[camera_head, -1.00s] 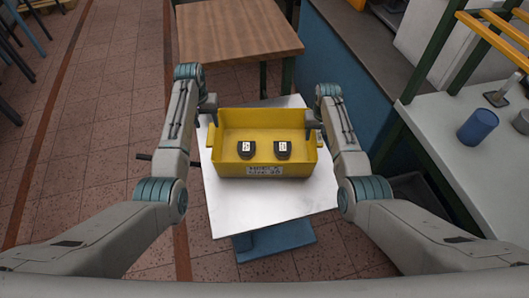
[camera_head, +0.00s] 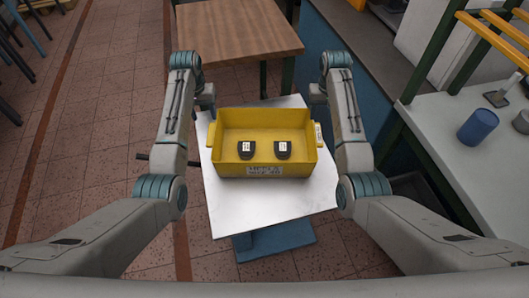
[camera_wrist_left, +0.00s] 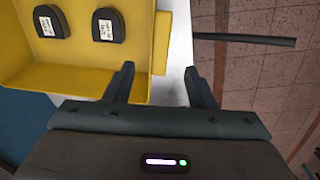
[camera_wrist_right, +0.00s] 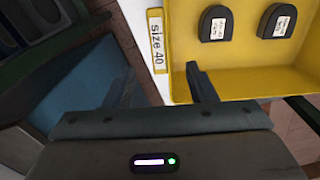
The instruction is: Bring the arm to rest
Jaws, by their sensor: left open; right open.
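A yellow crate (camera_head: 265,118) stands on a white-topped table. Two dark shoe lasts with white labels, a left one (camera_head: 246,149) and a right one (camera_head: 282,149), stand side by side in it. My left gripper (camera_head: 206,104) is open and empty beside the crate's left end; in the left wrist view its fingers (camera_wrist_left: 160,86) are apart, near the crate's handle (camera_wrist_left: 162,42). My right gripper (camera_head: 318,101) is open and empty by the right end. In the right wrist view its fingers (camera_wrist_right: 162,86) have nothing between them, near a "size 40" label (camera_wrist_right: 156,41) on the crate's handle.
The white tabletop (camera_head: 270,203) is bare in front of the crate. A wooden table (camera_head: 238,30) stands behind. At the right is a counter with a blue cup (camera_head: 478,127) and a green rack with yellow bars (camera_head: 492,37). A dark bar juts out left of the table.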

